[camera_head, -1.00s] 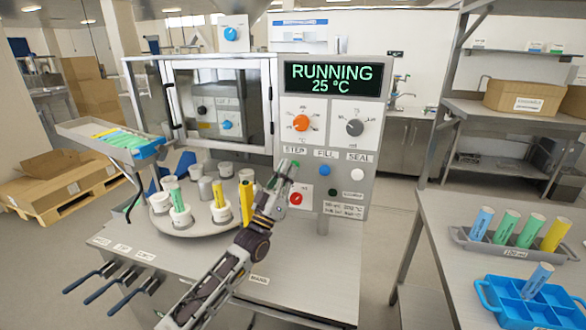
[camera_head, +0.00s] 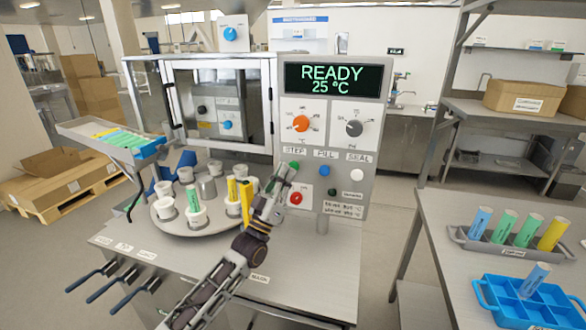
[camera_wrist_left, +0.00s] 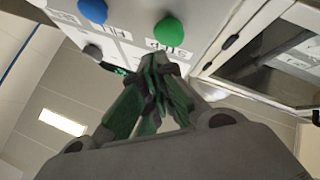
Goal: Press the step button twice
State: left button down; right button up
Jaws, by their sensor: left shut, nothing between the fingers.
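The green step button (camera_head: 294,165) sits under the STEP label on the grey control panel (camera_head: 372,190). In the left wrist view the green button (camera_wrist_left: 169,31) stands clear just beyond my fingertips, with the STEP label between. My left gripper (camera_head: 286,174) is shut and empty, its tips just below the button. In the left wrist view its fingers (camera_wrist_left: 156,62) are together and appear apart from the button. The display (camera_head: 333,77) reads READY, 25 °C. My right gripper is not in view.
The blue FILL button (camera_head: 324,170) and white SEAL button (camera_head: 357,174) are to the right. A red button (camera_head: 296,198) lies below. A round carousel (camera_head: 183,229) with cups and coloured tubes stands left of my gripper. Tubes and a blue crate (camera_head: 486,292) are on the right table.

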pick_arm(q)
jog(key=s, duration=0.1)
jog(key=s+a+p, duration=0.1)
jog(key=s, duration=0.1)
jog(key=s+p, duration=0.1)
jog(key=shift+s+a, duration=0.25)
jog(key=shift+s, duration=0.05)
jog(key=shift+a, duration=0.1)
dwell(0.8)
